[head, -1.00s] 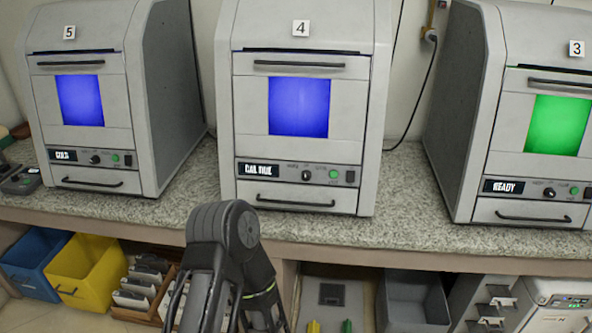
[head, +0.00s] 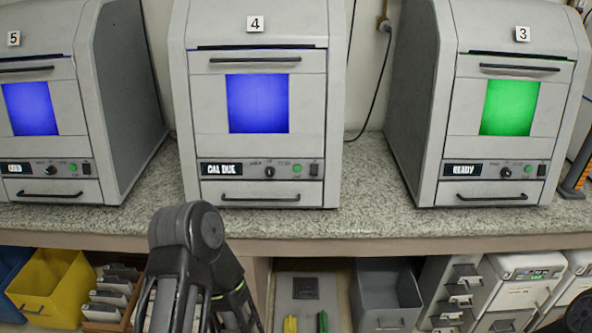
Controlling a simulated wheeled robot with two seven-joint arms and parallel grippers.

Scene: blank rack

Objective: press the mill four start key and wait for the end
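Mill four (head: 256,110), a grey cabinet labelled 4, stands on the counter left of the middle. Its window (head: 257,103) glows blue and its display (head: 221,169) reads "CAL DUE". Its control strip has a dark knob (head: 269,171), a round green key (head: 297,169) and a dark switch (head: 313,169). The small print above the controls is too blurred to read. A dark jointed link of my own arm rises at the bottom, below and in front of mill four, apart from its panel. Neither gripper's fingers show.
Mill 3 (head: 508,110) at right has a green window and reads "READY". Mill 5 (head: 40,110) at left has a blue window. The granite counter (head: 300,222) is clear before mill four. Below are a yellow bin (head: 52,285) and a grey bin (head: 388,295).

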